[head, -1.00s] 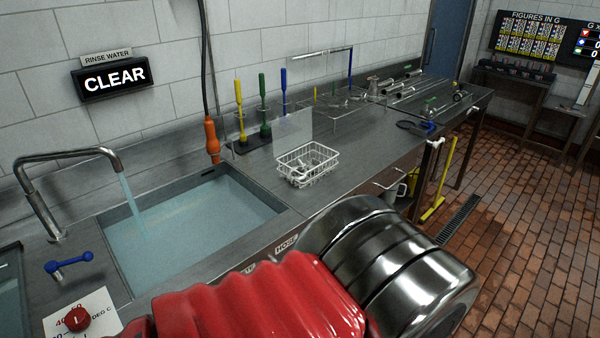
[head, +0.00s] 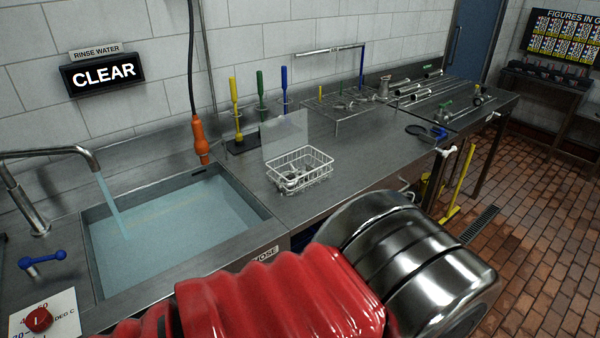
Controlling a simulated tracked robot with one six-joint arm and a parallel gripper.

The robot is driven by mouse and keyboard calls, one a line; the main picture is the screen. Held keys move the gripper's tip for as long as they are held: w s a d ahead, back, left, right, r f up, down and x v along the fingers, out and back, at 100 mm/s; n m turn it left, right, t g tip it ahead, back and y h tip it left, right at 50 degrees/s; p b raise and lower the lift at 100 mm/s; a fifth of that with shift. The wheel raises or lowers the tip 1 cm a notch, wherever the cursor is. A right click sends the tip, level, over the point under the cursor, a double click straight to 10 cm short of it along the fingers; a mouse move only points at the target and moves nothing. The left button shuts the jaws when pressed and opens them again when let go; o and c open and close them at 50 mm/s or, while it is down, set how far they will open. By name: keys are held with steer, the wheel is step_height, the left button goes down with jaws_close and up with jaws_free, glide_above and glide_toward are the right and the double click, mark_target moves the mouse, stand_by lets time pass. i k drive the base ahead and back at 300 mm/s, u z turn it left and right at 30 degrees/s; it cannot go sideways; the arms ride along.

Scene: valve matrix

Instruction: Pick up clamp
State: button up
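No clamp can be told for certain. A white wire basket (head: 300,168) on the steel bench holds small shiny metal ring-like parts (head: 290,180), too small to tell whether one is a clamp. A dark ring-shaped piece with a blue part (head: 428,132) lies farther right on the bench; I cannot tell what it is. My red-sleeved arm with its polished metal section crosses the lower front. My gripper's fingers are not in view.
A water-filled sink (head: 175,225) with a running tap (head: 50,155) is at left. Upright coloured brushes (head: 260,100), a clear panel (head: 285,137) and a wire rack (head: 345,105) stand behind. Pipe pieces (head: 425,90) lie at the far end. Bare bench lies right of the basket.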

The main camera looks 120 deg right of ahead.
mark_target(294, 171)
steer(key=z, duration=0.05)
steer(key=k, duration=2.55)
steer(key=z, duration=1.45)
steer(key=i, duration=0.75)
